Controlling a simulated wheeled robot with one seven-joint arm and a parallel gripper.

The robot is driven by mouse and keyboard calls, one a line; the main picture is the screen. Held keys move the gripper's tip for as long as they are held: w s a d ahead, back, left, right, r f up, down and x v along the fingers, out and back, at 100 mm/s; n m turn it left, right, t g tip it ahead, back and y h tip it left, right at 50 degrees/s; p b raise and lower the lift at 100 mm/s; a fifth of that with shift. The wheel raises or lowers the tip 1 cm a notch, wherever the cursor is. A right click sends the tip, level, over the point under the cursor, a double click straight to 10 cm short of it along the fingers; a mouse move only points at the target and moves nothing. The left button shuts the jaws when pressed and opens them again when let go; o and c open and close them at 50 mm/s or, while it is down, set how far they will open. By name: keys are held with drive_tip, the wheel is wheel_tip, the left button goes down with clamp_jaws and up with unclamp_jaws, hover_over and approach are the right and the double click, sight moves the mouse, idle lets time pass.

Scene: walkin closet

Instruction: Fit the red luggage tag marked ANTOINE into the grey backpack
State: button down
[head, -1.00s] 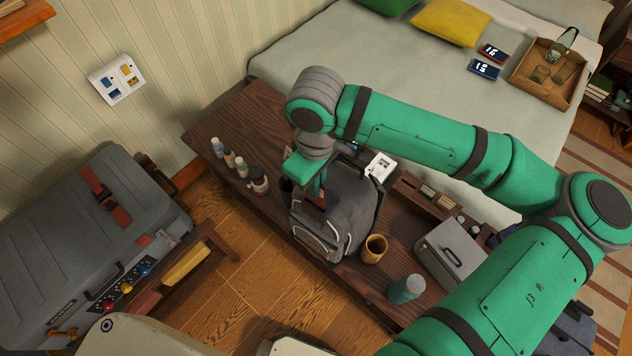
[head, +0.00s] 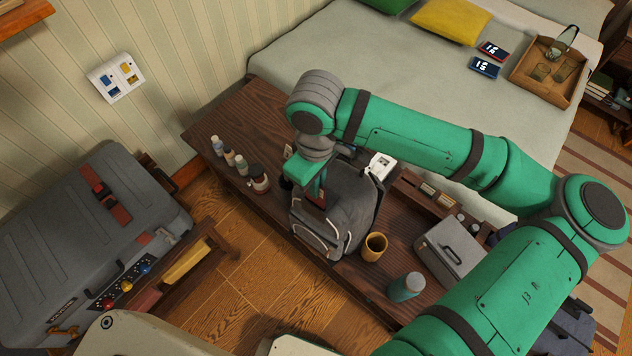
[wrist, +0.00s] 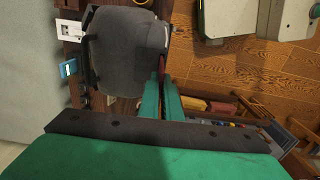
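The grey backpack (head: 345,200) stands upright on the dark wooden bench; its top also shows in the wrist view (wrist: 128,45). My gripper (head: 319,190) points down at the pack's upper left side. Its two green fingers (wrist: 161,82) are close together in the wrist view, with a small red piece at their tips (wrist: 162,62). The red piece, seemingly the luggage tag (head: 315,200), also shows at the fingers in the head view, against the pack. No lettering is readable. Whether it touches the pack or sits in a holder I cannot tell.
Several small bottles (head: 241,165) stand left of the pack on the bench (head: 225,110). A yellow mug (head: 375,246), a teal cup (head: 405,287) and a grey metal box (head: 450,250) stand to its right. A white card (head: 381,165) lies behind it. A grey suitcase (head: 70,250) is at left.

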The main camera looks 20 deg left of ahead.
sight(316, 203)
drive_tip(key=shift+a+f, duration=0.1)
drive_tip(key=shift+f, duration=0.9)
idle(1.3)
drive_tip(key=shift+f, duration=1.9)
idle(0.4)
drive_tip(key=c, duration=1.9)
unclamp_jaws()
drive_tip(key=o, duration=0.4)
drive_tip(key=shift+c, duration=0.2)
drive_tip(key=shift+r, duration=4)
